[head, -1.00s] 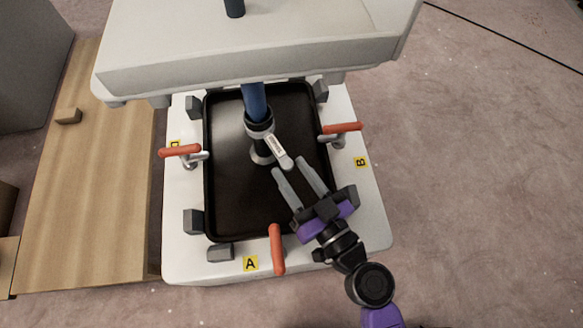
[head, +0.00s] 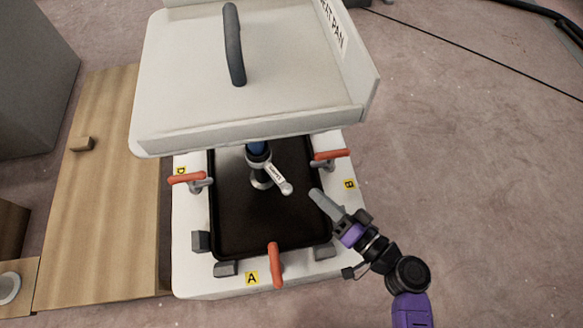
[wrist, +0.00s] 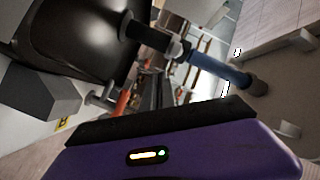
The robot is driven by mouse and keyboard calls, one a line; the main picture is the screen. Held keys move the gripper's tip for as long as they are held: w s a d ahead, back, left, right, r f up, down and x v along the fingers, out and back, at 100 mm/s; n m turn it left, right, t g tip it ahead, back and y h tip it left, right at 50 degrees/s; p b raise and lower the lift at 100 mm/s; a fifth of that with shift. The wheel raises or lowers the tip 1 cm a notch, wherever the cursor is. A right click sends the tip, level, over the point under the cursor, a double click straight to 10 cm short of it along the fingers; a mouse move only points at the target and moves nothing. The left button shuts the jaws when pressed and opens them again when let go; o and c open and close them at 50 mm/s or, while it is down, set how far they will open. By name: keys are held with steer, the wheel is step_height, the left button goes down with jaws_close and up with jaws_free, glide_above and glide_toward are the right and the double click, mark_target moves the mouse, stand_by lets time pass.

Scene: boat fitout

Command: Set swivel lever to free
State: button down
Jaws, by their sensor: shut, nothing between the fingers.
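The swivel lever (head: 275,177) is a short pale arm with a white label and a round knob. It sticks out to the lower right from the collar of the blue post (head: 257,148), above the black pan. My gripper (head: 316,194) is shut and empty. Its fingertips are just right of the lever's knob, with a small gap in the head view. In the wrist view the blue post (wrist: 220,72) crosses at upper right, and the fingers (wrist: 158,95) are partly dark and hard to make out. The seat hides the top of the post.
The large pale seat (head: 250,115) overhangs the far half of the pan (head: 255,235). Red-handled levers stand near label A (head: 275,265), label B (head: 331,154) and at left (head: 187,178). Grey blocks (head: 226,268) edge the pan. Open floor lies to the right.

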mark_target(276, 177)
steer(key=d+r+m+y+p, duration=0.1)
steer(key=d+r+m+p, duration=0.1)
steer(key=d+m+p, duration=0.15)
steer(key=w+a+f+b, duration=0.1)
steer(key=w+a+b, duration=0.2)
steer(key=a, duration=0.7)
steer(key=shift+w+m+g, duration=0.3)
steer(key=shift+w+m, duration=0.05)
steer(key=shift+w, duration=0.15)
